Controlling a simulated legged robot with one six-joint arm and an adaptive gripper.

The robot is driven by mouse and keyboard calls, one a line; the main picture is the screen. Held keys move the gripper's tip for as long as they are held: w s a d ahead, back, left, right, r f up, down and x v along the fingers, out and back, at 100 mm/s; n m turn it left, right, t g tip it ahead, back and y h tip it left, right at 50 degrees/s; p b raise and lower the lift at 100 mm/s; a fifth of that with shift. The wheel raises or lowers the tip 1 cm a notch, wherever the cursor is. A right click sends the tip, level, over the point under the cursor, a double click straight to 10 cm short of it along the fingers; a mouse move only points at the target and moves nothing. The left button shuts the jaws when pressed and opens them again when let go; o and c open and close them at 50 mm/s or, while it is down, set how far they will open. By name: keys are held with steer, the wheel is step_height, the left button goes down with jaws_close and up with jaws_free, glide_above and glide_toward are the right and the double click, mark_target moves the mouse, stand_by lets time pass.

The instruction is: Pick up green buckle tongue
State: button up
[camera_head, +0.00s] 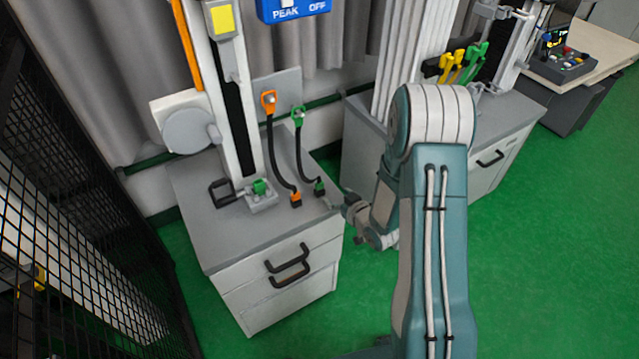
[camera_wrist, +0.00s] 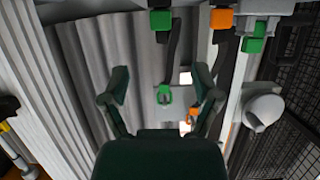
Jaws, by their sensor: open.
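A green loop-shaped piece, which looks like the green buckle tongue (camera_head: 298,116), hangs upright by the wall panel at the top of a black strap. The strap runs down to a green block (camera_head: 319,187) on the cabinet top. My gripper (camera_head: 350,203) is by the cabinet's right edge, partly hidden by my arm. In the wrist view, my gripper (camera_wrist: 159,88) is open, and the green loop (camera_wrist: 165,95) shows between its fingers, farther away and untouched. The green block (camera_wrist: 160,20) shows at the top of that view.
An orange loop (camera_head: 268,99) hangs just left, its strap ending in an orange block (camera_head: 296,199). The drop tower base holds another green block (camera_head: 260,187). A second cabinet (camera_head: 365,150) stands to the right. A black mesh fence (camera_head: 75,200) borders the left.

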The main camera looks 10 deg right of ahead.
mark_target(321, 185)
steer(key=x, duration=0.4)
steer(key=shift+w+f, duration=0.2)
steer(key=shift+w, duration=0.15)
steer(key=shift+f+x, duration=0.2)
steer(key=shift+x, duration=2.55)
steer(key=shift+s+a, duration=0.1)
steer(key=c, duration=0.9)
